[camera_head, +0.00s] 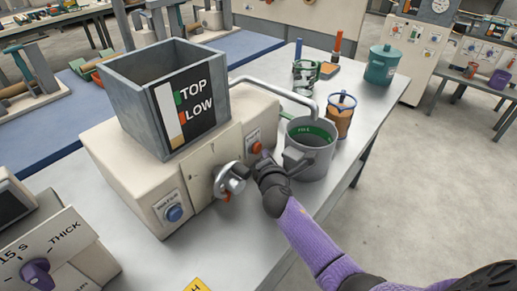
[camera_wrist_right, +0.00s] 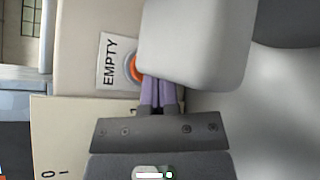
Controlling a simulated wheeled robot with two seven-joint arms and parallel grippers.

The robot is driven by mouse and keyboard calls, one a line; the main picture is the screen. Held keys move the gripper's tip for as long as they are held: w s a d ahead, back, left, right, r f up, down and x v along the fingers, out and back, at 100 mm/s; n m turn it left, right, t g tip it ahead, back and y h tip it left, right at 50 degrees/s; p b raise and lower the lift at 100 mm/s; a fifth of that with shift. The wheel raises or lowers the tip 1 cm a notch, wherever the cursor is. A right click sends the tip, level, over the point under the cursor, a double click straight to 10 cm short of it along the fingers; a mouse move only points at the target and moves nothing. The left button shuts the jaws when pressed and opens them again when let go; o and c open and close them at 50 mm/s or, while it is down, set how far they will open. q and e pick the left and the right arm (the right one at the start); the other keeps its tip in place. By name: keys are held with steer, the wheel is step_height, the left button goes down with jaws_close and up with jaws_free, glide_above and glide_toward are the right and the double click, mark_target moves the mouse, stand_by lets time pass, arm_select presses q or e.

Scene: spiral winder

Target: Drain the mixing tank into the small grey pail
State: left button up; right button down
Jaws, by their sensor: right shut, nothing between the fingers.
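The mixing tank (camera_head: 128,98) is a grey open box with a TOP/LOW gauge on a cream machine (camera_head: 130,180). The small grey pail (camera_head: 318,160) stands upright at the machine's right, under the end of a bent pipe (camera_head: 285,92). A green FILL band shows inside it; I cannot tell its liquid level. My right gripper (camera_head: 263,160) is shut and empty, with its fingertips at the orange button (camera_head: 257,148). My left gripper is out of view.
A silver dial (camera_head: 232,178) and a blue button (camera_head: 174,213) are on the machine's front. A brown jar (camera_head: 340,118) and a teal lidded pot (camera_head: 381,68) stand behind the pail. A machine with a purple knob (camera_head: 37,275) is at lower left.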

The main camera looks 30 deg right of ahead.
steer(key=shift+w+a, duration=0.15)
steer(key=shift+w, duration=0.15)
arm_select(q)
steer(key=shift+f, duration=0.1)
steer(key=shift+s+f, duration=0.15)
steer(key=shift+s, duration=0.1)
arm_select(e)
steer(key=shift+w+a, duration=0.15)
steer(key=shift+w, duration=0.25)
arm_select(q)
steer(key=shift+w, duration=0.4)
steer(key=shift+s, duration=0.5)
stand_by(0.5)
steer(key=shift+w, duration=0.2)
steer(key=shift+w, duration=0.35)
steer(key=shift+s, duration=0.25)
